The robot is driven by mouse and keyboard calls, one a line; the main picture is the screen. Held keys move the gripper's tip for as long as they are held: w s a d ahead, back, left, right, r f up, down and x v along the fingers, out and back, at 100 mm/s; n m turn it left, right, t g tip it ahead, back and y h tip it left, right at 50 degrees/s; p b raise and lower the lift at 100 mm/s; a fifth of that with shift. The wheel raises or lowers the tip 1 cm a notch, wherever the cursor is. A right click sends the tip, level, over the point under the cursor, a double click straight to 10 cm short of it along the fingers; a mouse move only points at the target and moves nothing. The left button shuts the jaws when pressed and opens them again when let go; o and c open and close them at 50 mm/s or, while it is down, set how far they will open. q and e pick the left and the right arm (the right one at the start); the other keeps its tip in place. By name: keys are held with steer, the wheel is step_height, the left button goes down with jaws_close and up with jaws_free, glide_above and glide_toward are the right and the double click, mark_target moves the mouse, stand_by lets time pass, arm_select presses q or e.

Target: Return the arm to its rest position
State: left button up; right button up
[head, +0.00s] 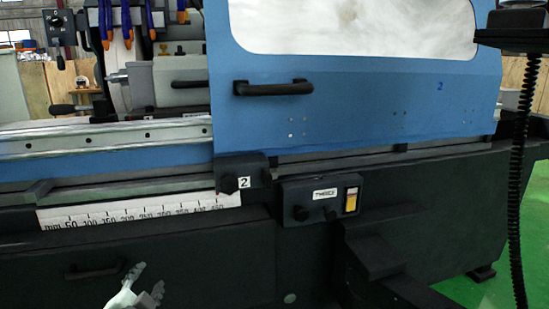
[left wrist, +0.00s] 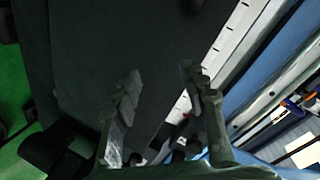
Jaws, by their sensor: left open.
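My left gripper (head: 143,289) shows at the bottom of the head view, left of the middle, in front of the machine's dark lower front. In the left wrist view its two pale fingers (left wrist: 164,92) stand apart with nothing between them. The left arm behind it is mostly below the head view's edge. My right gripper is in neither view.
The grinder's blue door (head: 360,100) with a black handle (head: 272,88) is at upper right. Below it are a control box (head: 321,200) and a white ruler (head: 140,212). A dark handle (head: 93,271) is near the left gripper. Green floor (head: 520,255) lies at right.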

arm_select(q)
steer(key=s+d+f+n+g+h, duration=0.1)
steer(key=s+f+n+g, duration=0.6)
steer(key=s+f, duration=1.9)
steer(key=s+g, duration=0.1)
steer(key=g, duration=0.3)
steer(key=shift+s+d+g, duration=0.25)
steer(key=shift+g, duration=0.15)
